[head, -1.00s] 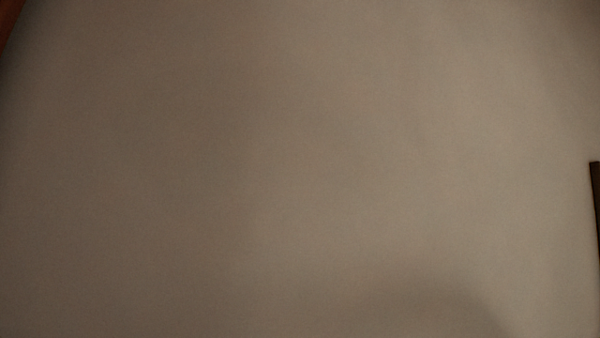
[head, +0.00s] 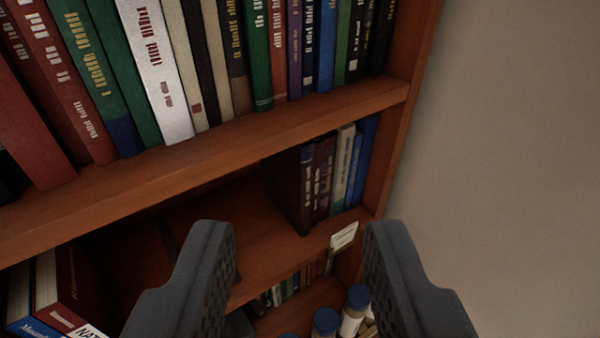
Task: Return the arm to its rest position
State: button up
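My gripper (head: 300,245) is in the lower middle of the head view, its two dark fingers wide apart. Nothing is held between the fingers. Behind them stands a wooden bookcase (head: 230,140), seen tilted from above. I cannot tell the distance from the fingertips to the shelves. The rest of my arm is out of view.
The upper shelf holds a row of books, including a white book (head: 155,70). A lower shelf has a short group of books (head: 335,170) at its right and bare room left of them. Blue-capped jars (head: 354,310) stand below. A plain wall (head: 510,150) is at the right.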

notch_tip(320, 180, down, 13)
jog(key=b, duration=1.2)
jog(key=shift+f+b, duration=0.15)
jog(key=shift+b, duration=0.25)
